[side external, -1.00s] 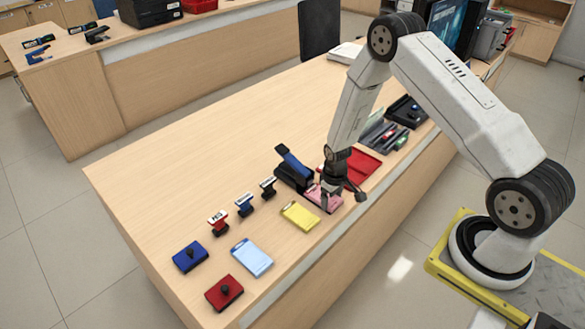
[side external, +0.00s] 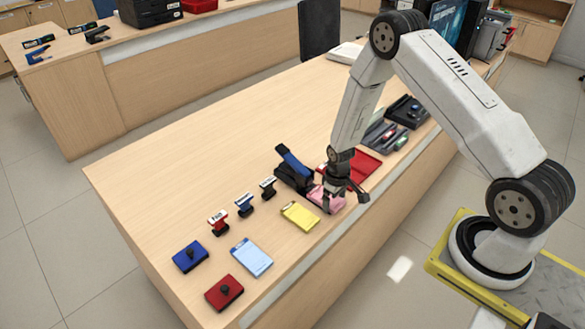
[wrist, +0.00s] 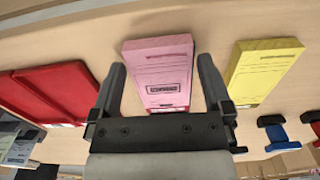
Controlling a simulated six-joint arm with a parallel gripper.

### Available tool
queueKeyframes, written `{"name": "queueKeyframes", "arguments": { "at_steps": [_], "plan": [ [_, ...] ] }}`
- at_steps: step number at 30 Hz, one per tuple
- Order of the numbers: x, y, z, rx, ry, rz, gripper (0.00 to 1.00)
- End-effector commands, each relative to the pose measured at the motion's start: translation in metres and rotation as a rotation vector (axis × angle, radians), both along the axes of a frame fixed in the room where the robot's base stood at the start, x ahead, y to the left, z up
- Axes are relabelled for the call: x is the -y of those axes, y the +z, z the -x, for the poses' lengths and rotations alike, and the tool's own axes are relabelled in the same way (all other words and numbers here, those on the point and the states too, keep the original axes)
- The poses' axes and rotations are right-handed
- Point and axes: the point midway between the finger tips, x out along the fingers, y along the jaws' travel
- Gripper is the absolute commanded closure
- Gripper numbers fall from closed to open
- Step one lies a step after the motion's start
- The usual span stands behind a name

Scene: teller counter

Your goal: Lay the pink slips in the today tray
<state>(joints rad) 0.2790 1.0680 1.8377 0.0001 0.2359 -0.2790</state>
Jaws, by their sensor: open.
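The pink slips (wrist: 158,67) are a thick pad lying flat on the counter. In the side view the pad (side external: 326,201) is partly hidden by my gripper (side external: 338,196). In the wrist view my gripper (wrist: 160,85) is open, with one finger on each side of the pad's near part and visible gaps between. A red tray (wrist: 45,95) lies beside the pad in the wrist view; no label can be read on it. In the side view the red tray (side external: 368,165) is behind my gripper and partly hidden.
A yellow pad (side external: 300,215) lies close to the pink one. A blue and black stapler-like device (side external: 293,170) stands just behind. Several stamps (side external: 244,205), a light blue pad (side external: 251,257), and blue (side external: 190,256) and red (side external: 224,292) ink pads are farther left. The back of the counter (side external: 220,150) is clear.

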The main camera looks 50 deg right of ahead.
Motion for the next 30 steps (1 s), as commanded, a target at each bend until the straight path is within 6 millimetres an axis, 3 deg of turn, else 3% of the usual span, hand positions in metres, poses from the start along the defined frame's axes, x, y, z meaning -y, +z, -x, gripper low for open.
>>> {"name": "queueKeyframes", "arguments": {
  "at_steps": [21, 30],
  "plan": [
    [0.000, 0.065, 0.000, 0.001, 0.000, 0.000, 0.00],
    [0.000, 0.076, 0.000, 0.000, 0.000, 0.000, 0.00]
  ]
}}
